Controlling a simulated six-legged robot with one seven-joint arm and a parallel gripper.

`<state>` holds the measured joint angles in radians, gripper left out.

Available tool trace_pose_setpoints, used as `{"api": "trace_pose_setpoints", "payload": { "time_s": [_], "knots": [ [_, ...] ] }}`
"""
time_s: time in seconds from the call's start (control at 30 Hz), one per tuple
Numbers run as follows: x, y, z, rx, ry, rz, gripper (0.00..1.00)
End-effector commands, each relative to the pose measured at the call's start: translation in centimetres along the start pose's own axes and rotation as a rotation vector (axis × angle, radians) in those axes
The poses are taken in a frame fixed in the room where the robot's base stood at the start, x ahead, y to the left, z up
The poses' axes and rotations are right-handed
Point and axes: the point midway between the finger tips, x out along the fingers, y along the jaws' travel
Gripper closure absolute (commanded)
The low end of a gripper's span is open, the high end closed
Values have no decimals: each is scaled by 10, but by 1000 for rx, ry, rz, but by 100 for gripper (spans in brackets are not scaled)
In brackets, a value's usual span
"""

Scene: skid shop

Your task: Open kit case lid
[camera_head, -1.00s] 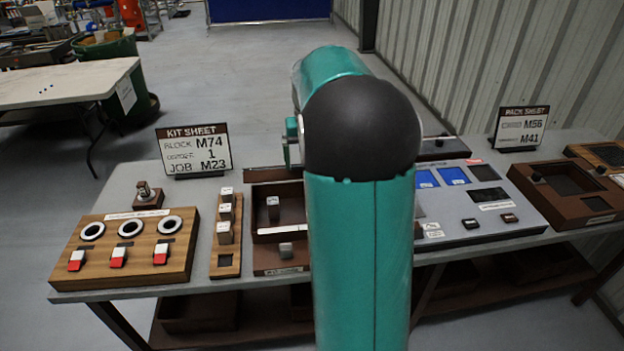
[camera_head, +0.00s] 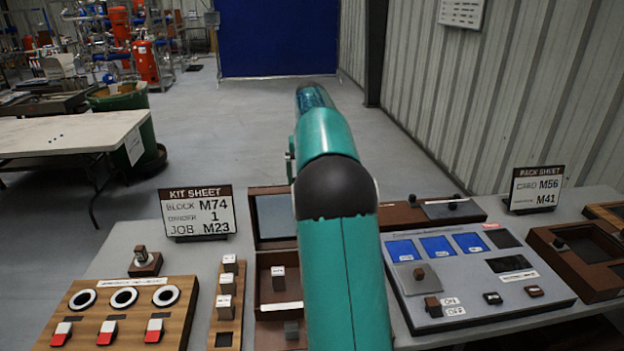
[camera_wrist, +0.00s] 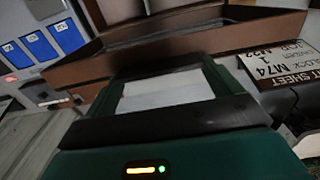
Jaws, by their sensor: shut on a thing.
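The kit case (camera_head: 263,272) is a brown box near the middle of the bench in the head view, with a grey block inside. Behind it, its brown-framed lid (camera_head: 253,213) is raised, with a grey inner panel showing. My arm covers the right side of both. My gripper (camera_wrist: 160,75) shows in the wrist view, its dark jaws shut near the brown frame, apparently the lid (camera_wrist: 205,40). The exact contact is blurred. In the head view the gripper is hidden behind my arm.
The kit sheet sign (camera_head: 198,212) stands left of the lid. A wooden panel with white rings and red-white switches (camera_head: 115,340) and a wooden block strip (camera_head: 229,310) lie left. A grey console (camera_head: 455,285) lies right. The floor behind the bench is open.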

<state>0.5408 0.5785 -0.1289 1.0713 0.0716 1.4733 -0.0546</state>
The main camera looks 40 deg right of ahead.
Motion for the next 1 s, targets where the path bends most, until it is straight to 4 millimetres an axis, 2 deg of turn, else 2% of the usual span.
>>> {"api": "trace_pose_setpoints", "payload": {
  "time_s": [0.03,0.57,0.6,0.63,0.87,1.0],
  "knots": [
    [18,-1,-2,0,-29,-1,50],
    [18,-1,-8,0,-34,-2,50],
    [18,-1,-8,0,-35,-2,5],
    [18,-1,-8,0,-35,-2,0],
    [15,-1,-9,-1,-34,-2,0],
    [-2,-1,-10,0,-30,-1,0]
  ]
}}
